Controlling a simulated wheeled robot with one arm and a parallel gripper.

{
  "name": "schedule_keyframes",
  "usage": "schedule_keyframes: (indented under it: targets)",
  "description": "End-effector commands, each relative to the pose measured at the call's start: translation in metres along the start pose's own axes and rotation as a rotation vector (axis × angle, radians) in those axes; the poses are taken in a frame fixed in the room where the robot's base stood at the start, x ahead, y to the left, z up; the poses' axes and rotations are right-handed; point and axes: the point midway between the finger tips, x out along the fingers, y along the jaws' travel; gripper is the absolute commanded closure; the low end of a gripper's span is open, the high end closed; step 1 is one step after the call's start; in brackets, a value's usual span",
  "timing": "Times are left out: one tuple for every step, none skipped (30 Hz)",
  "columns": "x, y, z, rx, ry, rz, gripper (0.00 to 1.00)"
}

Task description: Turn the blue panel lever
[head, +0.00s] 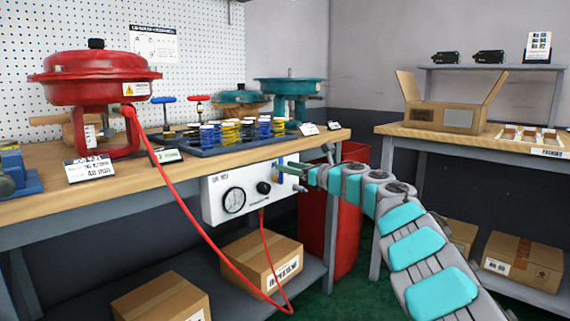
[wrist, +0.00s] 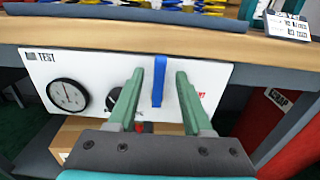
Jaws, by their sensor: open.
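The blue lever (wrist: 158,80) is a narrow upright bar on the right part of the white TEST panel (wrist: 95,72). My gripper (wrist: 160,92), with two green fingers, is open in front of the panel. In the wrist view the lever shows between the fingers, with a gap to the right finger; I cannot tell how deep the fingers reach around it. In the head view my gripper (head: 291,169) comes in from the right at the right end of the panel (head: 219,203), and the lever is mostly hidden there.
A gauge (head: 234,201) and a black knob (head: 264,187) sit left of the lever. The wooden bench top (head: 110,205) overhangs the panel. A red hose (head: 185,212) hangs in front, and a red bin (head: 353,225) stands behind my arm.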

Motion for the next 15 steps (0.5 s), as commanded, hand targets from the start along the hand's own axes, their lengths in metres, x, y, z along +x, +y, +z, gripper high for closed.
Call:
schedule_keyframes:
  targets:
    - [0.005,0.002,0.002,0.002,-0.002,0.003,0.50]
    - [0.007,0.002,0.002,0.001,-0.002,0.003,0.50]
    - [0.010,0.002,0.002,0.001,-0.002,0.003,0.50]
    - [0.011,0.002,0.002,0.001,-0.002,0.003,0.50]
    - [0.013,0.002,0.002,0.001,-0.002,0.003,0.50]
    - [0.015,0.002,0.002,0.001,-0.002,0.003,0.50]
    - [0.016,0.002,0.002,0.001,-0.002,0.003,0.50]
    - [0.017,0.002,0.002,0.001,-0.002,0.003,0.50]
    - [0.018,0.001,0.001,0.001,-0.003,0.003,0.50]
    - [0.018,0.001,0.001,0.001,-0.003,0.002,0.50]
    - [0.018,0.001,0.001,0.000,-0.002,0.002,0.50]
    - [0.019,0.001,0.001,0.000,-0.002,0.001,0.50]
    - [0.019,0.001,0.001,0.000,-0.002,0.001,0.50]
    - [0.019,0.001,0.001,0.000,-0.002,0.000,0.50]
    - [0.019,0.000,0.001,-0.001,-0.002,0.000,0.50]
